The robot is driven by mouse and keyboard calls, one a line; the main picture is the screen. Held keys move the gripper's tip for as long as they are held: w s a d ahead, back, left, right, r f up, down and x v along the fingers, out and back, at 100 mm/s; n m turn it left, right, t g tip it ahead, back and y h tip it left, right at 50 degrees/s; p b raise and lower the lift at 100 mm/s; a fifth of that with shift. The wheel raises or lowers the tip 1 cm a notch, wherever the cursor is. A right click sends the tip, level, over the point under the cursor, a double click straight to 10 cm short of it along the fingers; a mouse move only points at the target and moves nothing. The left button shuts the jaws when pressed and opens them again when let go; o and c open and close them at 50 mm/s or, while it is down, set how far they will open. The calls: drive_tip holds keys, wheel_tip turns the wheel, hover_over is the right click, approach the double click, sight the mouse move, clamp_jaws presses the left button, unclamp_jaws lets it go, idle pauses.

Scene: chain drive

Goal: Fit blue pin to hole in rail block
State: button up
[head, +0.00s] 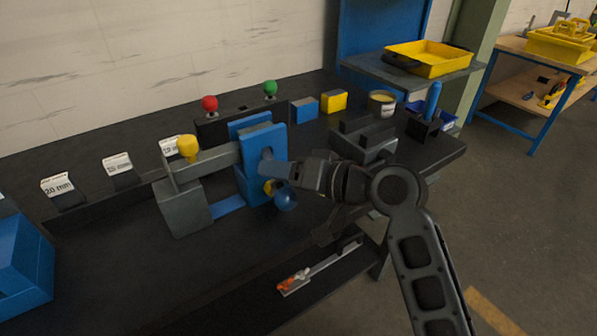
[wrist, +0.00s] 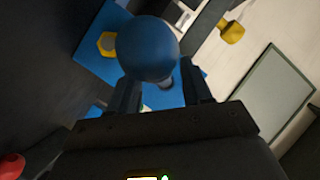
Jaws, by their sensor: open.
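The blue rail block (head: 262,143) stands upright at the end of a grey rail, with a dark hole near the top of its face. A short blue-grey piece (head: 276,170) sticks out just below the hole; I cannot tell whether it is the pin. A round blue knob (head: 286,200) shows below it. In the wrist view a large round blue end (wrist: 147,48) lies in front of a blue plate, close to my fingertips. My gripper (head: 300,175) is open beside the block; it also shows in the wrist view (wrist: 160,90). The fingertips partly hide the contact.
A blue upright cylinder (head: 433,100) stands in a dark holder at the right. A grey rail carries a yellow knob (head: 188,147). Red (head: 209,103) and green (head: 270,88) knobs stand behind. A blue bin (head: 22,262) is at the left.

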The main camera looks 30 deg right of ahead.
drive_tip(key=shift+x, duration=1)
clamp_jaws()
